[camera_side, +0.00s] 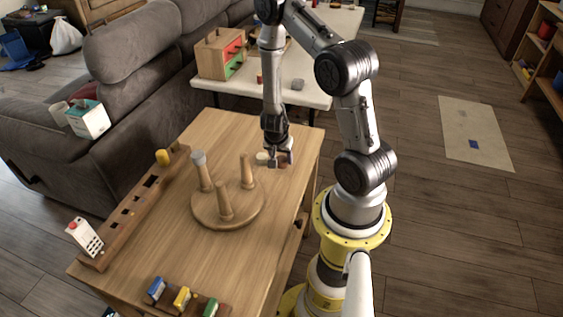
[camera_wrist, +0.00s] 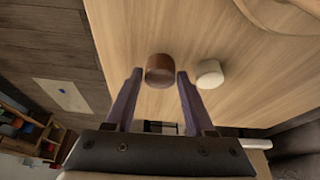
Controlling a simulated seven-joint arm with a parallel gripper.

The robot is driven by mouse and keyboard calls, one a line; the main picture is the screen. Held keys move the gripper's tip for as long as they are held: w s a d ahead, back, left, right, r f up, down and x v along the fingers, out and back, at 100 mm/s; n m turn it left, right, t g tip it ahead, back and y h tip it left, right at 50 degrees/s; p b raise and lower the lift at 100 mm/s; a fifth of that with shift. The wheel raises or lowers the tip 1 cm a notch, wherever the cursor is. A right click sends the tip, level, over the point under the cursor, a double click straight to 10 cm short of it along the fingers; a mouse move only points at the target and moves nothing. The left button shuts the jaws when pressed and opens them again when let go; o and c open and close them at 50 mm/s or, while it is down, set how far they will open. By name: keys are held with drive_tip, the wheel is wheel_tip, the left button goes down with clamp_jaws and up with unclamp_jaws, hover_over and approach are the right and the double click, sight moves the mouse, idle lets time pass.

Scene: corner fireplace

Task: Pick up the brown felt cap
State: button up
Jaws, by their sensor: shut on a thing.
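The brown felt cap (camera_wrist: 159,72) is a short brown cylinder in the wrist view. It sits between the fingertips of my gripper (camera_wrist: 160,73), which is shut on it. In the side view my gripper (camera_side: 280,160) is low at the table's far right part, and the cap is mostly hidden by the fingers. I cannot tell whether the cap touches the table. A cream cap (camera_wrist: 209,74) stands just beside the right finger in the wrist view; it also shows in the side view (camera_side: 262,158).
A round wooden stand (camera_side: 240,212) with three pegs is left of my gripper; a grey cap (camera_side: 198,156) tops one peg. A long slotted wooden rack (camera_side: 130,215) lies along the table's left edge. Small coloured boxes (camera_side: 182,298) stand at the front. A white table (camera_side: 310,92) stands behind.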

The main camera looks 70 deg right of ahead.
drive_tip(key=s+a+r, duration=1)
drive_tip(key=r, duration=0.1)
drive_tip(key=w+a+r+n+t+y, duration=0.1)
drive_tip(key=w+a+r+n+y, duration=0.2)
drive_tip(key=w+n, duration=0.6)
drive_tip(key=w+a+r+n+t+y, duration=0.2)
drive_tip(key=w+a+r+n+y, duration=0.2)
drive_tip(key=n, duration=1.2)
drive_tip(key=w+a+r, duration=0.3)
drive_tip(key=w+a, duration=0.2)
drive_tip(key=a, duration=0.1)
drive_tip(key=shift+a, duration=0.2)
drive_tip(key=shift+s, duration=0.1)
